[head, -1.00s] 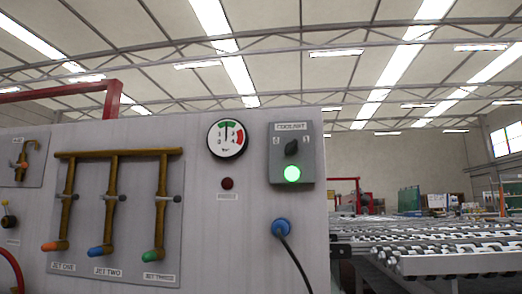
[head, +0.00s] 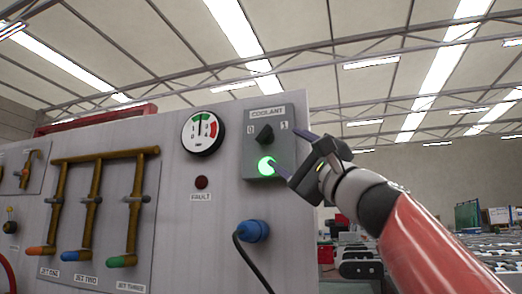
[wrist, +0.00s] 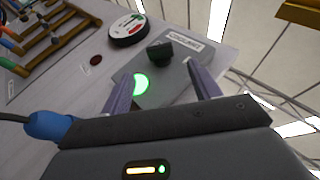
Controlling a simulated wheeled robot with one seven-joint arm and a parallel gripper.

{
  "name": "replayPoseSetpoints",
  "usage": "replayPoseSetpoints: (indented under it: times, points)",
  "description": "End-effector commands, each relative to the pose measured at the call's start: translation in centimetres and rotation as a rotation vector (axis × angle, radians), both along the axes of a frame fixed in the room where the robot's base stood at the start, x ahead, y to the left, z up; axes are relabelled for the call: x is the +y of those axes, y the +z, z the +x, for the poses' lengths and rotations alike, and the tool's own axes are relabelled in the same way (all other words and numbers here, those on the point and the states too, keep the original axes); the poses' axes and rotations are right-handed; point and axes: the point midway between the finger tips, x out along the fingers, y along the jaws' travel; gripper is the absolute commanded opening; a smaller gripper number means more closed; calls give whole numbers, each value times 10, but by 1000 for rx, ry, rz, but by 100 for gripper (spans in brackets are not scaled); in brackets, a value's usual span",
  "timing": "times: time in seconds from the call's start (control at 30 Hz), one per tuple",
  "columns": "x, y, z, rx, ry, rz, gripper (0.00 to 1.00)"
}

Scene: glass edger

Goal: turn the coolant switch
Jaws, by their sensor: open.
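The coolant switch is a dark knob (head: 264,133) on a grey box (head: 283,111) labelled COOLANT, with a 0 mark at its left and another mark at its right. A lit green lamp (head: 267,166) sits below the knob. In the wrist view the knob (wrist: 160,50) lies ahead, between the lines of the two fingers, and the lamp (wrist: 141,84) is near the left finger. My gripper (head: 285,152) is open and empty at the right side of the box. The knob appears free of the fingers; the exact gap is hard to tell.
A round gauge (head: 201,133) and a dark red fault lamp (head: 201,182) are left of the box. A blue plug (head: 253,231) with a black cable sits below. Brass pipes (head: 95,200) with coloured valve ends are at the left. A roller conveyor (head: 490,250) lies at the right.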

Motion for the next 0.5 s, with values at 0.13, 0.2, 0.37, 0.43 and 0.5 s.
replayPoseSetpoints:
  times: [0.13, 0.2, 0.37, 0.43, 0.5]
  points:
    - [10, 16, 13, 0, 5, 3, 62]
    - [17, 25, 20, 0, 6, 3, 62]
    - [29, 39, 35, 0, 4, 1, 62]
    - [33, 42, 40, 0, 4, 1, 62]
    - [36, 45, 43, -1, 4, 0, 62]
